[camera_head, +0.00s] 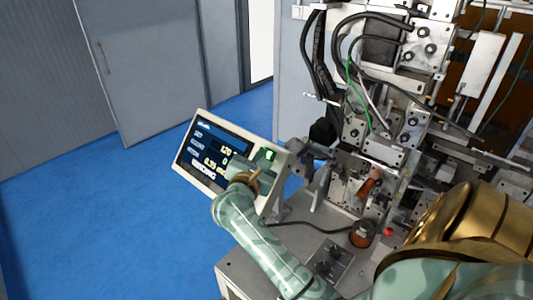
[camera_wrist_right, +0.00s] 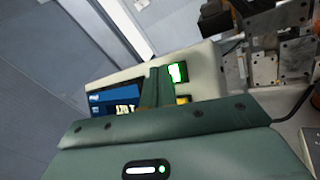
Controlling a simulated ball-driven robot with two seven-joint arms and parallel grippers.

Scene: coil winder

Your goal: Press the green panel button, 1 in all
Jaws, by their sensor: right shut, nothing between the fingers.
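The control panel (camera_head: 194,179) is a cream, tilted box with a dark blue screen, standing at the machine's near left corner. The green panel button (camera_head: 269,154) is a bright square at the panel's upper right; it also shows in the right wrist view (camera_wrist_right: 177,72), just right of the fingertips. My right gripper (camera_head: 262,166) is shut and empty, in front of the panel's button side. In the right wrist view its fingers (camera_wrist_right: 160,74) reach up beside the green button. Whether they touch the panel I cannot tell. My left gripper is not in view.
A yellow button (camera_wrist_right: 183,100) sits below the green one, partly hidden by my gripper. The winding machine (camera_head: 390,145), with brackets and cables, stands right of the panel. A small dark box with knobs (camera_head: 329,259) lies on the grey bench. Blue floor (camera_head: 100,220) is clear at left.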

